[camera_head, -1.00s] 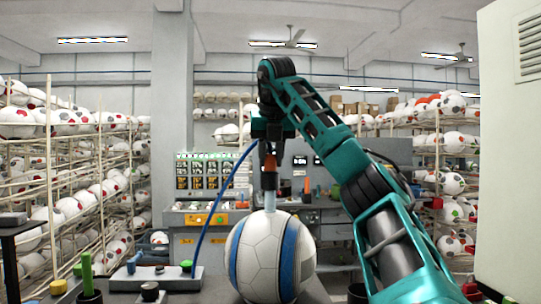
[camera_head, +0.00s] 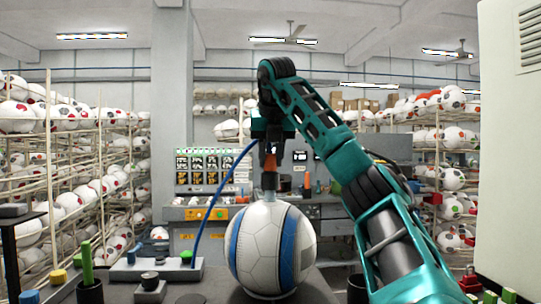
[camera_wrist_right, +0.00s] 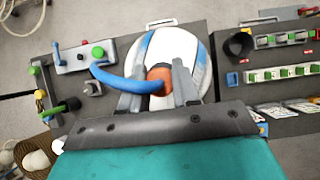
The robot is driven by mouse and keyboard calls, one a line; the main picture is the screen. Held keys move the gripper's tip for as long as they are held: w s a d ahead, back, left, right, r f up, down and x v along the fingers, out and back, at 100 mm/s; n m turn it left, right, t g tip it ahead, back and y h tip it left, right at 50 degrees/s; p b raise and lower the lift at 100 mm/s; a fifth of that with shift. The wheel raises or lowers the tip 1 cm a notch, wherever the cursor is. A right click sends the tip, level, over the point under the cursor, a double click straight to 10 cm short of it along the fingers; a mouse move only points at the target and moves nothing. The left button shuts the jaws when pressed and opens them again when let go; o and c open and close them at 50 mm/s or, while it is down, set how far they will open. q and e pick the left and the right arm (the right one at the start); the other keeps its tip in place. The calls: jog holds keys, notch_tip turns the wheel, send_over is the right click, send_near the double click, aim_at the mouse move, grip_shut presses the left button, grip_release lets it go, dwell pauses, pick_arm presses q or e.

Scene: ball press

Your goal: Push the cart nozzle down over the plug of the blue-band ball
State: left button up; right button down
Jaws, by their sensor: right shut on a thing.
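The white ball with blue bands (camera_head: 262,250) sits on the dark bench in front of me. It also shows behind the fingers in the right wrist view (camera_wrist_right: 180,47). My right gripper (camera_head: 270,152) is above it, shut on the orange body of the nozzle (camera_head: 270,163). In the right wrist view, the orange nozzle (camera_wrist_right: 160,80) lies between the two grey fingers. Its pale lower end points down and appears to meet the ball's top. The plug is hidden, so I cannot tell how the nozzle sits on it. My left gripper is out of view.
A blue hose (camera_head: 213,205) curves from the nozzle down to the left. A grey box with a green knob (camera_head: 160,270) and a dark cup holding a green stick (camera_head: 90,290) stand left of the ball. Ball racks (camera_head: 85,185) line the back left.

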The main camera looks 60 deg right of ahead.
jog(key=shift+f, duration=0.4)
jog(key=c, duration=0.8)
grip_release()
jog(key=shift+o, duration=0.2)
jog(key=shift+s+a+r, duration=0.15)
jog(key=shift+a+r, duration=0.05)
jog(key=shift+r, duration=0.45)
jog(key=p+v, duration=0.5)
jog(key=v, duration=0.6)
jog(key=shift+a+r, duration=0.2)
jog(key=shift+a, duration=0.05)
jog(key=shift+s, duration=0.1)
